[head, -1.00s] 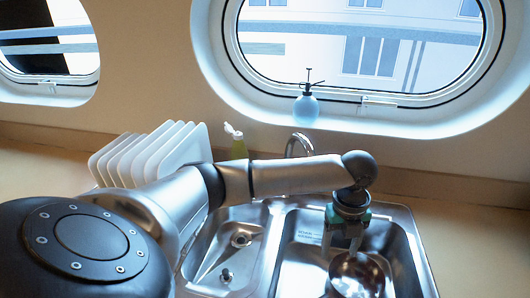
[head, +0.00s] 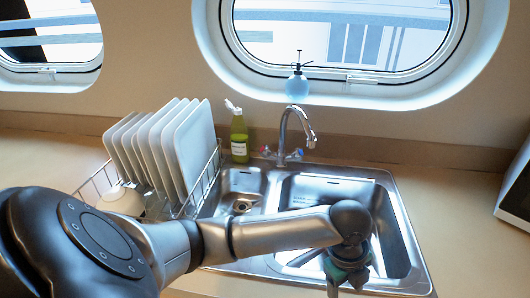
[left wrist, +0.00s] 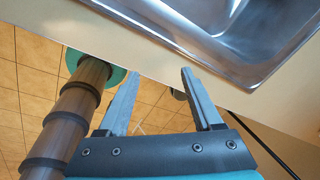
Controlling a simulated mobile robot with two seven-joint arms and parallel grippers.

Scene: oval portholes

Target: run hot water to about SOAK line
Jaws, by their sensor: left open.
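The steel sink has a right basin (head: 378,208) and a smaller left basin (head: 243,187). A curved chrome faucet (head: 286,125) stands behind them, its spout toward the right basin. A red-marked tap handle (head: 266,151) is left of its base and a blue-marked one (head: 297,154) right. I see no water stream. My left gripper (head: 343,282) is at the sink's front edge; its arm hides part of the right basin. In the left wrist view the left gripper (left wrist: 159,76) is open and empty, beside the counter edge above the floor. I cannot read a SOAK line. My right gripper is not in view.
A wire rack (head: 207,178) with several white plates (head: 188,150) and a white bowl (head: 122,200) stands left of the sink. The counter right of the sink (head: 450,215) is clear.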

